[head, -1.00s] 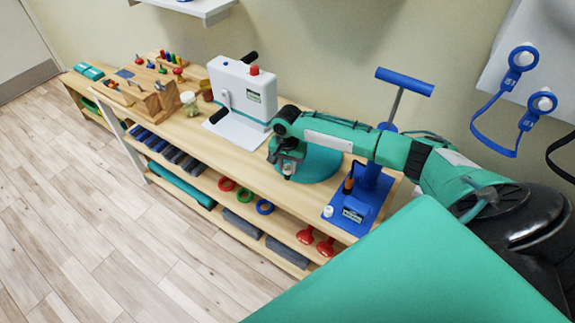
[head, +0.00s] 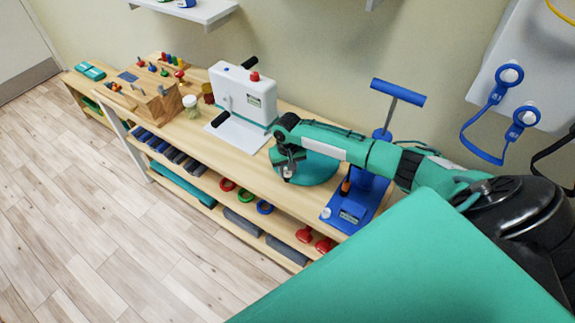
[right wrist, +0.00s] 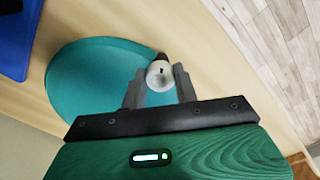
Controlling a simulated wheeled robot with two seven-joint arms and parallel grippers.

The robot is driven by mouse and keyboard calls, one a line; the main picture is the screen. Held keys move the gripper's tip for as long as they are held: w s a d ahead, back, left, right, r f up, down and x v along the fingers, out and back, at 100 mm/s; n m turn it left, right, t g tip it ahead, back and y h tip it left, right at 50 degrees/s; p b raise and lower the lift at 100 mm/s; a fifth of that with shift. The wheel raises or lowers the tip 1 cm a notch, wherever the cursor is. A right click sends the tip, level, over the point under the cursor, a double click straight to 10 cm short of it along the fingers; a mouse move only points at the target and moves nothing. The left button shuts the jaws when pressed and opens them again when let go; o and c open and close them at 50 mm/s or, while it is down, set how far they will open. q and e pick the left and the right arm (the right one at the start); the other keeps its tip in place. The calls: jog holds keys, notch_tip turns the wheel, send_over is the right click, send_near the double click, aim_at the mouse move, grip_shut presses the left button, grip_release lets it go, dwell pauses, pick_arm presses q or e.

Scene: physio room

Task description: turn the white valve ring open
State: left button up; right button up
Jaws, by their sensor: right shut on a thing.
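The white valve ring (right wrist: 157,72) is small and round with a dark mark in its middle. It sits at the edge of a teal cushion disc (right wrist: 90,85) on the wooden bench. My right gripper (right wrist: 158,84) is shut on the ring, one grey finger on each side. In the head view the right gripper (head: 288,167) is at the front edge of the disc (head: 318,170), with the ring (head: 287,172) small at its tip. The fingers partly hide the ring. How far the ring is turned cannot be told. My left gripper is not in view.
A white crank box (head: 242,95) stands left of the disc on the bench. A blue-based stand with a T-handle (head: 397,93) is close on the right, beside my arm. Shelves below hold colored rings and red weights (head: 304,236). Floor at left is clear.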

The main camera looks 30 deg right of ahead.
jog(key=shift+n, duration=0.3)
jog(key=o, duration=1)
